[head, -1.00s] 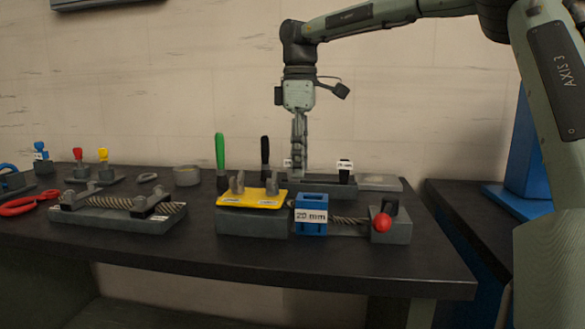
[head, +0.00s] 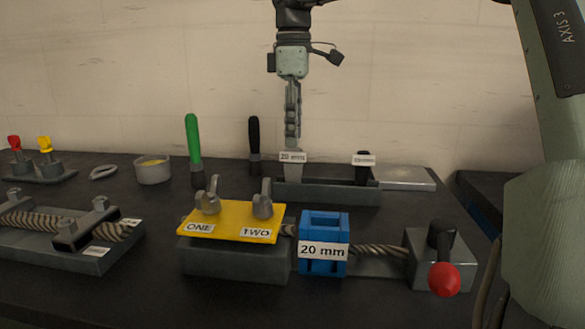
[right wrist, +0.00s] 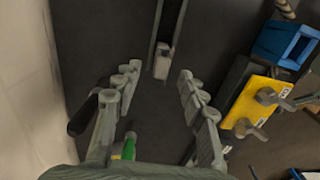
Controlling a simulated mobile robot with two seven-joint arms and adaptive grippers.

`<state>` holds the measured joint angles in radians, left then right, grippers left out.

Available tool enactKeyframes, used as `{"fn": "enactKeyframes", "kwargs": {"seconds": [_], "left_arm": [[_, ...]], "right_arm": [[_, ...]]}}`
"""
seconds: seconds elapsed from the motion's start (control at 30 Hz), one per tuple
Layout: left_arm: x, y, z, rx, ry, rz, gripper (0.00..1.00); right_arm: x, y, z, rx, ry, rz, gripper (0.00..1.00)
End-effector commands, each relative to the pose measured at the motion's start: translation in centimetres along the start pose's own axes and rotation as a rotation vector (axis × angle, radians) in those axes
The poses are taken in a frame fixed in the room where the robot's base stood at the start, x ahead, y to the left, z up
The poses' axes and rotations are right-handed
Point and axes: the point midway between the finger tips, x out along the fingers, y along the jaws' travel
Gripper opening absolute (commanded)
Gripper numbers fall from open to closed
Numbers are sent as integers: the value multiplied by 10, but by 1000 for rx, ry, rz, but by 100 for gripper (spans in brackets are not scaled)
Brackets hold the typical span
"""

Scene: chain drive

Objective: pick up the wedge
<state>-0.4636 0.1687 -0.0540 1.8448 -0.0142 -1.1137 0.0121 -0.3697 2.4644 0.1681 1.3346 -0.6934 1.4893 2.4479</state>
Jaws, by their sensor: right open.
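The wedge, a grey tapered piece with a label that seems to read 20 mm (head: 293,171), stands upright at the left end of a dark grey rack (head: 325,193). It also shows in the right wrist view (right wrist: 162,64), at the near end of the rack's slot. My right gripper (head: 292,146) points down just above the wedge, its fingers edge-on in the head view. In the right wrist view the gripper (right wrist: 160,71) is open, with the wedge in line with the gap between its fingertips. I cannot tell whether they touch it. My left gripper is out of view.
A black labelled piece (head: 362,170) stands at the rack's right end. Green-handled (head: 193,140) and black-handled (head: 254,138) tools stand to the left. In front are a yellow plate (head: 232,222), a blue 20 mm block (head: 323,232) and a red knob (head: 444,279).

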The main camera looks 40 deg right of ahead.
Motion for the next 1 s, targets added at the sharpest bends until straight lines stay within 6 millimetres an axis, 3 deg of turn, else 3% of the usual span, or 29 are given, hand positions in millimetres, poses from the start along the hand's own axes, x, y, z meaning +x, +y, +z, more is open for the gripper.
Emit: {"fn": "enactKeyframes", "kwargs": {"seconds": [0.2, 0.53, 0.77, 1.0], "left_arm": [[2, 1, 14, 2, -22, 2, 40], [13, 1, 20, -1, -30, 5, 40], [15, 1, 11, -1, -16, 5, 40], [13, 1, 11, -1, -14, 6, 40]], "right_arm": [[22, -1, 0, -2, 0, -3, 41], [66, -1, 0, 0, 0, -4, 41], [70, 0, 0, 0, 1, 1, 41], [70, 0, 0, 0, 1, 1, 14]]}}
